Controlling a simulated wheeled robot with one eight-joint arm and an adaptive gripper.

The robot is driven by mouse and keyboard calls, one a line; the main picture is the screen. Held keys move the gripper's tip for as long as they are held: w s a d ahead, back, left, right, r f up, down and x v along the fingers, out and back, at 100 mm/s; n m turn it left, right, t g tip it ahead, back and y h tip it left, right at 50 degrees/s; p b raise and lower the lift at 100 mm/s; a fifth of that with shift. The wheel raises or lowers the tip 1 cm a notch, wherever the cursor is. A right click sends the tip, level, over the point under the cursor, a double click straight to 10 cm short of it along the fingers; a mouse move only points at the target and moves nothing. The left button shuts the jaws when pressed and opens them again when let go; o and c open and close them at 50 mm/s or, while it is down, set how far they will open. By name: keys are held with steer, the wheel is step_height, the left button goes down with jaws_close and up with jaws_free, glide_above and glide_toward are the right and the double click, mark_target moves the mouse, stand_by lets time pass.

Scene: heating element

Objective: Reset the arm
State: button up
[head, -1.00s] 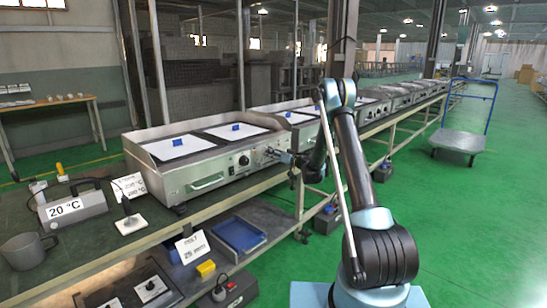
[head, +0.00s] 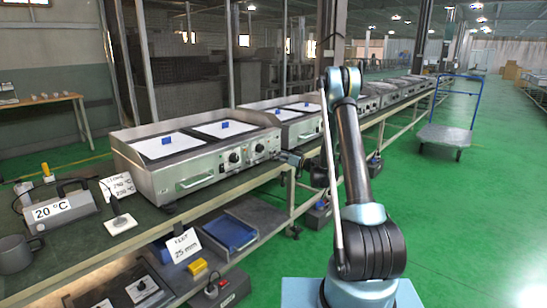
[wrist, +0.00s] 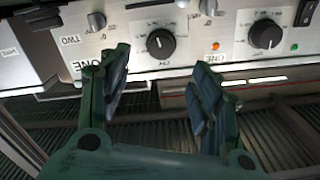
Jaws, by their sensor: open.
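My arm (head: 355,160) stands at the right of the long bench, with its upper link raised and its forearm reaching down behind it toward the griddle. My gripper (head: 288,157) is just off the right end of the griddle's front panel, partly hidden by my arm. In the wrist view my gripper (wrist: 160,82) is open with nothing between the fingers. The steel griddle (head: 198,178) has two white plates with blue blocks on top. Its front panel shows in the wrist view with two dark knobs, a left knob (wrist: 160,43) and a right knob (wrist: 265,34), apart from the fingers.
A grey heater box (head: 62,208) marked 20 °C, a mug (head: 14,255) and a small stand (head: 120,222) are on the bench at left. A blue tray (head: 230,233) is on the lower shelf. A trolley (head: 445,136) stands on the open green floor at right.

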steer(key=shift+s+d, duration=0.2)
steer(key=shift+d, duration=0.1)
steer(key=shift+r, duration=0.1)
